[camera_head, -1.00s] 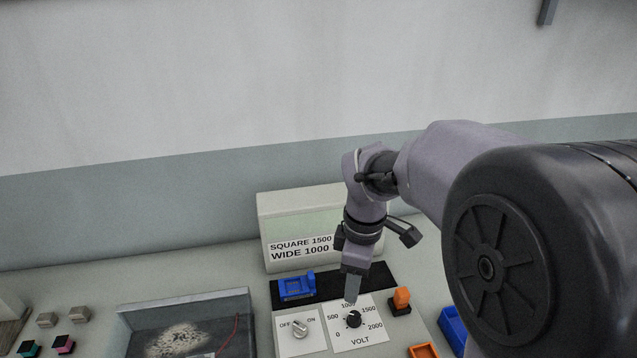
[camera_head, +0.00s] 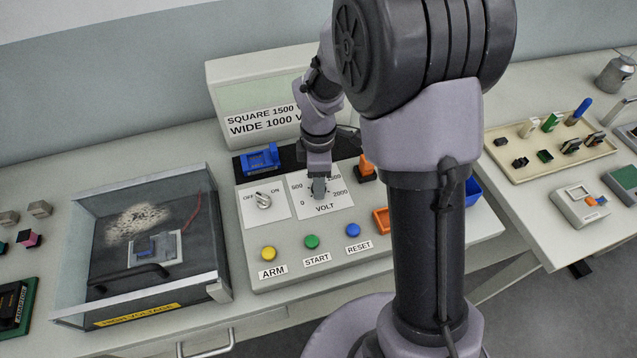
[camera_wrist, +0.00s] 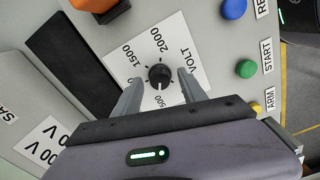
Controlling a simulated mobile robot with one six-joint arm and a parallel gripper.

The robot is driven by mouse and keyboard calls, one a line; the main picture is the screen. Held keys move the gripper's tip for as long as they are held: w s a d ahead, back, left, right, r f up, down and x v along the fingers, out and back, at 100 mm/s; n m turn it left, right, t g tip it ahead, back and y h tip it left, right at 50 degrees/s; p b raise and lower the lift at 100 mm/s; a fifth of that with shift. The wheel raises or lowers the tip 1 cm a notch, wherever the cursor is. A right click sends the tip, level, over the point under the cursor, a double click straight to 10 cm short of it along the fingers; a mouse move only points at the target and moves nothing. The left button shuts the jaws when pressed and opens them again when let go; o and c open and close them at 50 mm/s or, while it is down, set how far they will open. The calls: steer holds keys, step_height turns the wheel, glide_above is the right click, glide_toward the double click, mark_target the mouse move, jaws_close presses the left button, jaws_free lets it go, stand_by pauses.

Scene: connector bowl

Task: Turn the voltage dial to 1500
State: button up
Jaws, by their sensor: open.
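The black voltage dial (camera_wrist: 159,75) sits on a white VOLT plate (camera_wrist: 178,60) with printed numbers from 0 to 2000. A pale mark on the knob appears on the side towards the 500 label in the wrist view. My gripper (camera_wrist: 159,80) is open, with one finger on each side of the dial; I cannot tell whether either touches it. In the head view my gripper (camera_head: 319,188) is over the dial and hides most of it. The fingers also cover some of the scale in the wrist view.
An OFF/ON switch (camera_head: 263,200) is left of the VOLT plate. Yellow, green and blue buttons (camera_head: 311,242) line the panel front. An orange block (camera_head: 366,170) stands close right of the plate. A display (camera_head: 262,122) is behind, a clear-walled box (camera_head: 140,250) at left.

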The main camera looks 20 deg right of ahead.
steer(key=shift+f, duration=0.1)
jaws_close()
